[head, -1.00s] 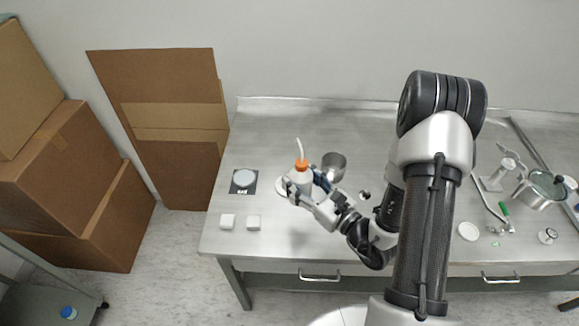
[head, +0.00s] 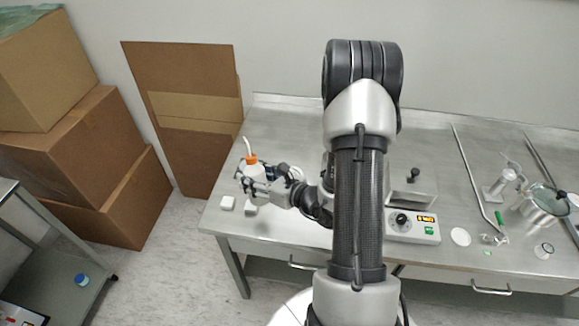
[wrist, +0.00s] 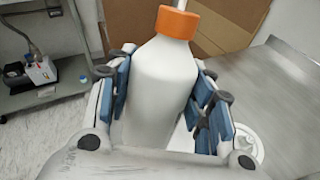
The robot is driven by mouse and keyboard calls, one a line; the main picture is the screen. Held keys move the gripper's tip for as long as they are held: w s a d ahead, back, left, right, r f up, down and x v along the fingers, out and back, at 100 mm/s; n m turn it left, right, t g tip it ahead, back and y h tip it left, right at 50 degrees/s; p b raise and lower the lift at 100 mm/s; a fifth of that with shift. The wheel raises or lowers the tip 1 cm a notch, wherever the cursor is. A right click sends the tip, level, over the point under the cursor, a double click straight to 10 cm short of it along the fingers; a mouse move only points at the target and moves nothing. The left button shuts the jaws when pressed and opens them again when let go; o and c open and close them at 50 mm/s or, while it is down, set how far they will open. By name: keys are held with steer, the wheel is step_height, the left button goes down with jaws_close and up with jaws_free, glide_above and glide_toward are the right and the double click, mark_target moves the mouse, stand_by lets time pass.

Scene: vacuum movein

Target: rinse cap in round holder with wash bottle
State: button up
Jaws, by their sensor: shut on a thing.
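The white wash bottle (head: 253,172) has an orange cap and a thin pale spout. My gripper (head: 257,184) is shut around its body and holds it upright above the left end of the steel table (head: 280,125). In the wrist view the bottle (wrist: 160,85) fills the space between the blue finger pads of my gripper (wrist: 162,95). A white round piece (wrist: 247,139) shows partly behind the right finger; I cannot tell whether it is the round holder. No cap in a holder can be made out.
A control box with a display (head: 413,227) stands right of my arm. Cardboard boxes (head: 85,150) stand at left. A grey cart (head: 60,255) carries a blue-capped jar (head: 82,280). Floor between cart and table is clear.

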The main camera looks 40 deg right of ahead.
steer(key=s+d+f+m+g+h, duration=0.15)
steer(key=s+d+m+h, duration=0.25)
steer(key=d, duration=0.8)
step_height(320, 180, down, 5)
steer(key=b, duration=0.3)
steer(key=shift+w+r, duration=0.15)
steer(key=shift+r, duration=0.05)
steer(key=shift+o, duration=0.6)
steer(key=shift+a, duration=0.1)
steer(key=c, duration=0.6)
steer(key=o, duration=0.7)
steer(key=shift+c, duration=1.1)
